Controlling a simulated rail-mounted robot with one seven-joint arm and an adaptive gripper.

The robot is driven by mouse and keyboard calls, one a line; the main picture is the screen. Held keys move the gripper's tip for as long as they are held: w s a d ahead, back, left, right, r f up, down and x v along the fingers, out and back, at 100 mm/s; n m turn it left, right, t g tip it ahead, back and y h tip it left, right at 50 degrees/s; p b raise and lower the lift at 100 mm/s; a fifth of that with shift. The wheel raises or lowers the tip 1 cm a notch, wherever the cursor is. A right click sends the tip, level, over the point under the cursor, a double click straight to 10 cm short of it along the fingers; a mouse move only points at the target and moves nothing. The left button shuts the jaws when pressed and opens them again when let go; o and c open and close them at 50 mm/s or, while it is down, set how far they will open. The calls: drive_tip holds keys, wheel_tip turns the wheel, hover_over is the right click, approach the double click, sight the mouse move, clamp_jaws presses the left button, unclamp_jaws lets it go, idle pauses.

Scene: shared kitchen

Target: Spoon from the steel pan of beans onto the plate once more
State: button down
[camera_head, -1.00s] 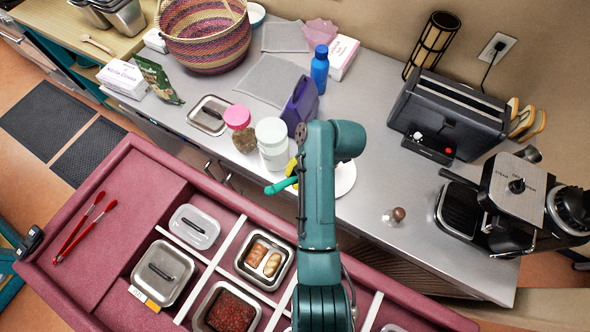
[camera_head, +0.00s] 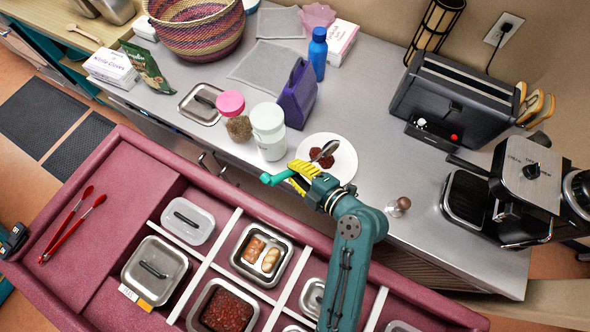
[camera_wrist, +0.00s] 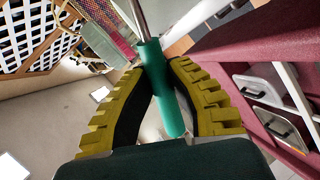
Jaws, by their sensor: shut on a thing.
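My gripper (camera_head: 293,180) is shut on the teal handle of a spoon (camera_head: 273,180); the handle also shows between the yellow fingers in the wrist view (camera_wrist: 165,95). The spoon's metal bowl (camera_head: 329,148) shows over the white plate (camera_head: 346,168); I cannot tell whether it touches the plate or what is in it. Dark red-brown beans (camera_head: 322,161) lie on the plate near the bowl. The steel pan of beans (camera_head: 226,309) sits open in the pink counter, well below and left of the plate, with dark red beans in it.
A small brown-topped tamper (camera_head: 401,205) stands at right.

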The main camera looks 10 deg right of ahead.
drive_tip(key=shift+w+r+g+p, duration=0.1)
drive_tip(key=shift+r+g+p, duration=0.55)
drive_tip(key=shift+g+p, duration=0.4)
drive_tip(key=shift+w+r+n+g+h+p, duration=0.1)
drive_tip(key=shift+r+n+g+h+p, duration=0.15)
drive_tip(key=shift+g+p, duration=0.4)
drive_tip(key=shift+w+r+n+g+h+p, duration=0.15)
drive_tip(key=shift+n+g+p, duration=0.1)
drive_tip(key=shift+g+p, duration=0.3)
drive_tip(key=g+p, duration=0.1)
drive_tip(key=g, duration=0.2)
drive_tip(key=shift+n+h, duration=0.3)
drive_tip(key=shift+h, duration=0.1)
drive_tip(key=shift+w+r+g+p, duration=0.15)
drive_tip(key=shift+r+g+p, duration=0.3)
drive_tip(key=shift+g, duration=0.3)
drive_tip(key=shift+w+a+r+n+g+h, duration=0.15)
drive_tip(key=shift+r+n+g+h, duration=0.3)
drive_tip(key=shift+g, duration=0.65)
wheel_tip(320, 180, up, 2)
drive_tip(key=g+h, duration=0.1)
drive_tip(key=g+b, duration=0.1)
drive_tip(key=g, duration=0.1)
drive_tip(key=shift+w+r+h, duration=0.15)
drive_tip(key=shift+r+h, duration=0.1)
drive_tip(key=shift+h, duration=0.1)
drive_tip(key=shift+w+n+g+b, duration=0.1)
drive_tip(key=shift+n+g+b, duration=0.15)
drive_tip(key=shift+g+b, duration=0.25)
drive_tip(key=shift+r+h, duration=0.3)
